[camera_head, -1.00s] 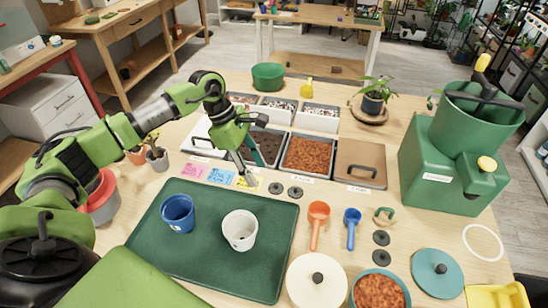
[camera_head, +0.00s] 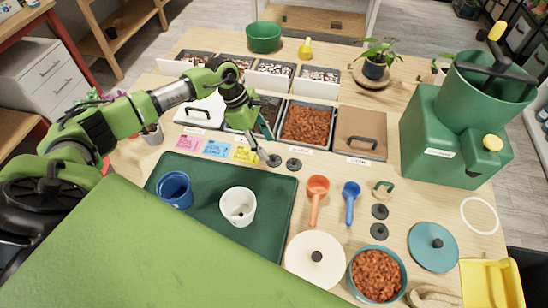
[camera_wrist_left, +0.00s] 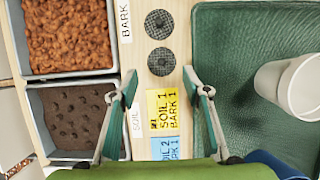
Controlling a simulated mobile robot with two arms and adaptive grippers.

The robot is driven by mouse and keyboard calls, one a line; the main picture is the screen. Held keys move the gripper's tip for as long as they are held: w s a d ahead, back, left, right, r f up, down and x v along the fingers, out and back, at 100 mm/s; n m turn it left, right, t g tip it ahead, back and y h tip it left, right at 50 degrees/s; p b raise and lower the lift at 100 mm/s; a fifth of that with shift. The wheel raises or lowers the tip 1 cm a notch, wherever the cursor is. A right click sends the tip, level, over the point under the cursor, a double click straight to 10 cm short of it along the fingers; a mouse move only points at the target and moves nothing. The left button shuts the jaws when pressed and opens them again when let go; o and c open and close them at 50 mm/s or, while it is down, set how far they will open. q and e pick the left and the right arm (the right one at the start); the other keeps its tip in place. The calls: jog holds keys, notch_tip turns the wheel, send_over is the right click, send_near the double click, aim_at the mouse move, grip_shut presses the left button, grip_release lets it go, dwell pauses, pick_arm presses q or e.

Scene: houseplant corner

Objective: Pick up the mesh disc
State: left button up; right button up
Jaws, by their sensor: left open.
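Two dark mesh discs, one at the left (camera_head: 274,160) and one at the right (camera_head: 293,164), lie flat on the table just behind the green tray. In the left wrist view, the nearer mesh disc (camera_wrist_left: 161,62) lies just beyond my fingertips, and the farther disc (camera_wrist_left: 158,24) lies past it. My left gripper (camera_head: 263,153) is above the table by the left disc, open and empty; it also shows in the left wrist view (camera_wrist_left: 161,84), fingers spread over the yellow note. Two similar dark discs (camera_head: 379,211) (camera_head: 378,231) lie farther right. My right gripper is not in view.
The green tray (camera_head: 275,230) holds a blue pot (camera_head: 175,190) and a white pot (camera_head: 238,206). Bins of bark (camera_head: 308,125) and soil (camera_wrist_left: 75,115) stand behind. Orange (camera_head: 317,190) and blue scoops (camera_head: 351,200) lie right of the tray.

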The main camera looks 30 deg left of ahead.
aim_at(274, 157)
pick_arm(q)
jog(key=p+x, duration=0.2)
jog(key=x, duration=0.1)
jog(key=shift+s+d+f, duration=0.1)
jog(key=shift+d+f, duration=0.05)
jog(key=shift+d, duration=0.3)
jog(key=shift+d+f, duration=0.15)
jog(key=shift+f, duration=0.5)
jog(key=c, duration=0.5)
jog(key=shift+r, duration=0.2)
